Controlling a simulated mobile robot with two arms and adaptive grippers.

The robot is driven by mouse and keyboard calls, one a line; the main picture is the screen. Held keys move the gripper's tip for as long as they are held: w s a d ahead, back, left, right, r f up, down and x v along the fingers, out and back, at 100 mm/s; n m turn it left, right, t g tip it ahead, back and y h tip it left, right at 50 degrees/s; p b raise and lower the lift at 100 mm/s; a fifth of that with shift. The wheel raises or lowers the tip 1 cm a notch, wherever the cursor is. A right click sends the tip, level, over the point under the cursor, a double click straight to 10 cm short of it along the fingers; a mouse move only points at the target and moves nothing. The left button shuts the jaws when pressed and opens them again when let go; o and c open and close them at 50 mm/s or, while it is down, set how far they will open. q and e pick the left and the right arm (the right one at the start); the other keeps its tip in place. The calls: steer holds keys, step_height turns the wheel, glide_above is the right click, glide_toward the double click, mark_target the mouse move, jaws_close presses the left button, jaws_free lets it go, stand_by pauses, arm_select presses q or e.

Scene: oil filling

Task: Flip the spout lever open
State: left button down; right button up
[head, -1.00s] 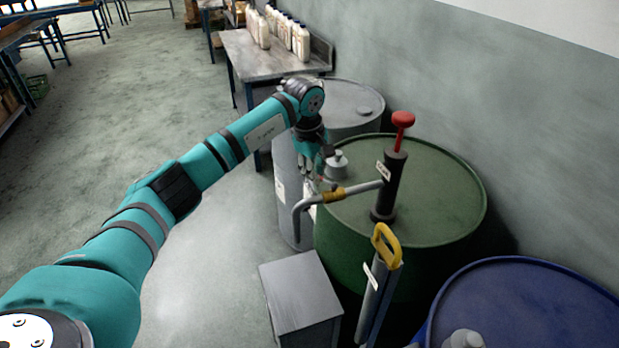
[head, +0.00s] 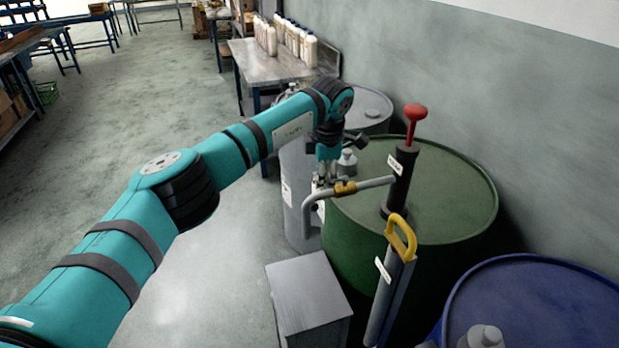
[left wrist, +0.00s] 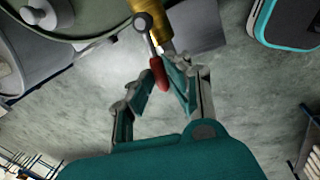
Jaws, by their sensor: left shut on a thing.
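The spout is a grey pipe (head: 374,183) that runs left from a black hand pump (head: 402,180) with a red knob, then bends down past the drum's rim. A brass valve (head: 346,188) sits on the pipe; it also shows in the left wrist view (left wrist: 147,22). The spout lever (left wrist: 158,73) has a red grip and a grey stem at the valve. My left gripper (head: 322,182) is at the spout beside the valve. In the left wrist view its fingers (left wrist: 163,84) are on either side of the red grip, shut on it. My right gripper is not in view.
The pump stands on a green drum (head: 455,205). A grey box (head: 305,285) stands below the spout. A yellow-handled grey tool (head: 400,240) stands in front of the drum. A blue drum (head: 550,300) is at lower right, and a bench (head: 265,62) with white bottles is behind.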

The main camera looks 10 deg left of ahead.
arm_select(q)
steer(key=shift+s+d+r+n, duration=0.1)
steer(key=shift+s+n, duration=0.05)
steer(key=shift+n, duration=0.45)
steer(key=shift+s+d+n, duration=0.1)
steer(key=shift+s+n, duration=0.05)
steer(key=shift+n, duration=0.25)
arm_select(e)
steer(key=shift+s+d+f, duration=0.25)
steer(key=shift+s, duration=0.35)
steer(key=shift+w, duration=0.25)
arm_select(q)
steer(key=c, duration=1.3)
jaws_free()
steer(key=shift+s, duration=0.1)
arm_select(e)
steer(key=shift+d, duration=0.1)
arm_select(q)
steer(key=r, duration=0.4)
steer(key=s+d+r, duration=0.1)
steer(key=r, duration=0.3)
steer(key=s+r, duration=0.1)
steer(key=r, duration=0.2)
steer(key=shift+d+r, duration=0.15)
steer(key=shift+r, duration=0.25)
